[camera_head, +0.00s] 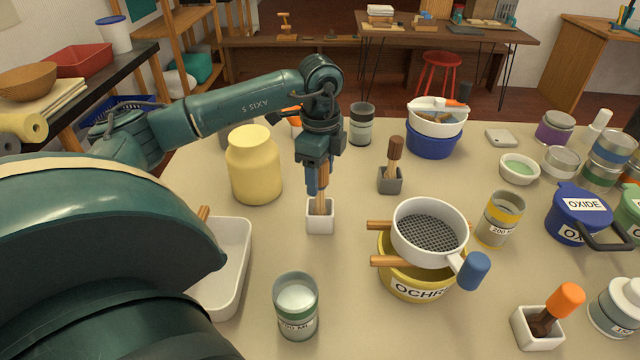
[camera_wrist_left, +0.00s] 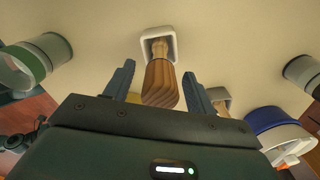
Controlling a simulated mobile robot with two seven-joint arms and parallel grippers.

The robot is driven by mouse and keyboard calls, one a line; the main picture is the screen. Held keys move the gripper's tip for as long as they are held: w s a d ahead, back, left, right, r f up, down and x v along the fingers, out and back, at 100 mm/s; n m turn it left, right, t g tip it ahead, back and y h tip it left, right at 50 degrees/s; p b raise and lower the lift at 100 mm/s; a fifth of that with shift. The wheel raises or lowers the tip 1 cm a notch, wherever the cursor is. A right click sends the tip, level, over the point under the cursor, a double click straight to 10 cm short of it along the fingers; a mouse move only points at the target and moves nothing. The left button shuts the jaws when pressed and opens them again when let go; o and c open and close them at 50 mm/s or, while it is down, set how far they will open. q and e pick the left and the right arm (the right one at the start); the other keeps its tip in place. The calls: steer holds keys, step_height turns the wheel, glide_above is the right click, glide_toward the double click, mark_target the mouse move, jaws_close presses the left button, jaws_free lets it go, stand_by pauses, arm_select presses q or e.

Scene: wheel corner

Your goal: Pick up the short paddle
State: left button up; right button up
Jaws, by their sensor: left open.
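A paddle with a striped wooden handle (camera_head: 321,200) stands upright in a small white square holder (camera_head: 320,219) near the table's middle. My left gripper (camera_head: 318,186) points down over it, its fingers around the upper handle. In the left wrist view the handle (camera_wrist_left: 161,84) lies between the two open blue fingers of my left gripper (camera_wrist_left: 159,70), with a gap on each side. The white holder (camera_wrist_left: 158,33) shows beyond it. Other upright handles are a dark brown one (camera_head: 396,148) in a grey holder and an orange one (camera_head: 566,299) in a white holder. My right gripper is not in view.
A yellow jar (camera_head: 254,165) stands left of the gripper. A white sieve (camera_head: 430,232) rests on a yellow ochre pot (camera_head: 420,288) to the right. A glass beaker (camera_head: 296,307) and a white tray (camera_head: 232,270) are in front. Table between holder and beaker is bare.

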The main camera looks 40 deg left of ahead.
arm_select(q)
steer(key=shift+f, duration=0.35)
steer(key=shift+c, duration=0.4)
steer(key=c, duration=1)
step_height(320, 180, up, 10)
steer(key=shift+r, duration=0.1)
